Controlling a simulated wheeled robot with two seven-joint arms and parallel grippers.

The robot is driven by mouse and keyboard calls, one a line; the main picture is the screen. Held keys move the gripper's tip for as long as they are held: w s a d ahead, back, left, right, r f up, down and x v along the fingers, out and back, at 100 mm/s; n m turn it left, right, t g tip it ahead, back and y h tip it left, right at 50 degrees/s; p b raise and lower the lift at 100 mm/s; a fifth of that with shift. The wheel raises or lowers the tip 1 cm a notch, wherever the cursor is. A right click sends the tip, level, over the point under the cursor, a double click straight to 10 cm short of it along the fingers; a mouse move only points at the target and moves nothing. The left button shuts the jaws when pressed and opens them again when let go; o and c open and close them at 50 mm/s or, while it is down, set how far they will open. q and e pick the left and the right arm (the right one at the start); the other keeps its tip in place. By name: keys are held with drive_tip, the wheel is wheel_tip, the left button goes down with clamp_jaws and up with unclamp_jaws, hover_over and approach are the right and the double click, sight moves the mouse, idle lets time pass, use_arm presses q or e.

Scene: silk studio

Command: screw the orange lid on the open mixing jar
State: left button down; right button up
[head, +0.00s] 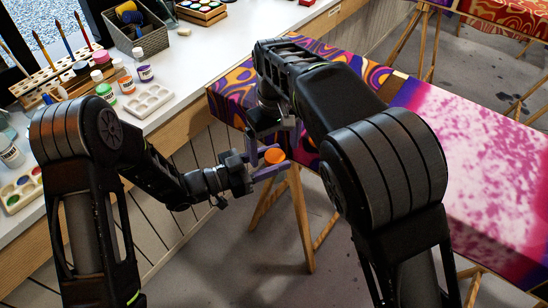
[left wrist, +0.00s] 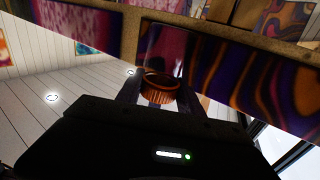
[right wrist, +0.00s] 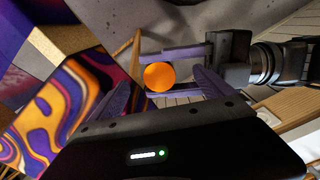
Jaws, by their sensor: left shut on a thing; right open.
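The orange lid (head: 274,156) shows between the fingers of my left gripper (head: 262,166). In the left wrist view the ribbed side of the lid (left wrist: 158,88) is between the fingers. A faint, clear shape that looks like the mixing jar (left wrist: 166,48) adjoins it; the jar is hard to make out elsewhere. My left gripper is shut, apparently on this jar, off the table. I cannot tell how tightly the lid sits. My right gripper (right wrist: 160,90) is open and points at the lid's flat top (right wrist: 159,76), its fingers apart on either side in view.
A white worktop (head: 195,92) with paint pots, a palette (head: 150,101) and a grey basket (head: 138,32) lies at the left. A patterned silk panel (head: 225,100) on wooden trestles is behind and right of my grippers. Open floor is below them.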

wheel_tip(320, 180, up, 6)
drive_tip(key=shift+f, duration=0.2)
drive_tip(key=shift+s+d+r, duration=0.1)
drive_tip(key=shift+d+r, duration=0.05)
drive_tip(key=shift+r, duration=0.1)
drive_tip(key=s+d+f, duration=0.3)
drive_tip(key=s+f, duration=0.1)
drive_tip(key=f, duration=0.7)
drive_tip(key=s+d+f+g+y, duration=0.1)
drive_tip(key=s+d+f, duration=0.2)
drive_tip(key=f, duration=0.8)
drive_tip(key=s+d+f+g, duration=0.1)
drive_tip(key=s+d+f, duration=0.2)
drive_tip(key=s+f, duration=0.4)
wheel_tip(320, 180, down, 4)
drive_tip(key=shift+s+d+r+m+y, duration=0.1)
drive_tip(key=shift+s+d+m+y, duration=0.05)
drive_tip(key=shift+d+m+y, duration=0.2)
drive_tip(key=shift+a, duration=0.1)
